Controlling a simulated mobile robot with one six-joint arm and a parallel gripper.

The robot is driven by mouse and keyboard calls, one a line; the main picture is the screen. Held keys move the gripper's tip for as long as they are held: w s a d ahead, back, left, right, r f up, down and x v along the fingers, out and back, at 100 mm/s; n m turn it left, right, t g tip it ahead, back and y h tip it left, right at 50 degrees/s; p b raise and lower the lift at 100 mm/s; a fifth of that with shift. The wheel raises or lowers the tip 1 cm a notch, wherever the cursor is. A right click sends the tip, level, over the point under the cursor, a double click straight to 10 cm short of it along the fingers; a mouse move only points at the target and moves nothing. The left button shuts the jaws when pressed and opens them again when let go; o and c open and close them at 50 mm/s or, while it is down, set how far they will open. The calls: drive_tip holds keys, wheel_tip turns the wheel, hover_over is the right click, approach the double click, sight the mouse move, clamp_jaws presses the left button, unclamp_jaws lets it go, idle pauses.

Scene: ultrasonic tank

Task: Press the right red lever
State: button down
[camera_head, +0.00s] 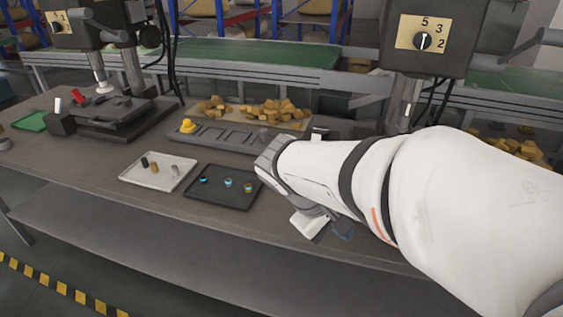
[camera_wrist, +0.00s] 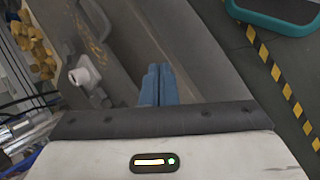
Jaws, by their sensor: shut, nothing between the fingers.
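The right red lever is not seen in either view; in the camera_head view my arm covers most of the right press (camera_head: 428,35). A red lever (camera_head: 78,97) shows on the left press (camera_head: 92,20), with a white lever beside it. My gripper (camera_wrist: 157,68) has its two blue fingers together and empty in the wrist view, over the grey table. A white knob-like part (camera_wrist: 84,76) stands left of the fingers, apart from them. In the camera_head view my gripper is mostly hidden behind my arm near the table's front edge.
A white tray (camera_head: 133,182) and a black tray (camera_head: 220,205) with small parts lie left of my arm. A grey slotted rack (camera_head: 228,139) with a yellow piece is behind them. Brass-coloured blocks (camera_head: 265,110) lie farther back. A teal-edged object (camera_wrist: 275,28) lies beyond the table edge.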

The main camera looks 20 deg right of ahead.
drive_tip(key=w+f+n+t+h+b, duration=0.1)
drive_tip(key=w+f+h+b, duration=0.1)
drive_tip(key=b, duration=0.3)
drive_tip(key=w+d+f+n+h+b, duration=0.1)
drive_tip(key=w+f+h+b, duration=0.2)
drive_tip(key=w+h+b, duration=0.2)
drive_tip(key=w+f+n+t+h+b, duration=0.1)
drive_tip(key=w+f+h+b, duration=0.1)
drive_tip(key=b, duration=0.4)
drive_tip(key=shift+w+d+f+t+h+b, duration=0.1)
drive_tip(key=shift+w+d+t+h+b, duration=0.1)
drive_tip(key=shift+w+h, duration=0.25)
drive_tip(key=shift+w+d+f+t+h+b, duration=0.1)
drive_tip(key=shift+w+d+h+b, duration=0.1)
drive_tip(key=shift+w+h, duration=0.25)
drive_tip(key=w+a+t+h+b, duration=0.1)
drive_tip(key=w+a+b, duration=0.1)
drive_tip(key=w+a+t+h+b, duration=0.2)
drive_tip(key=b, duration=0.1)
drive_tip(key=shift+w+a+f+n, duration=0.2)
drive_tip(key=shift+w+a+n, duration=0.15)
drive_tip(key=shift+n, duration=0.05)
drive_tip(key=shift+w+a+r+h, duration=0.15)
drive_tip(key=shift+a+r+h, duration=0.05)
drive_tip(key=shift+a+h, duration=0.1)
drive_tip(key=shift+d, duration=0.1)
drive_tip(key=b+x, duration=0.2)
drive_tip(key=x, duration=0.8)
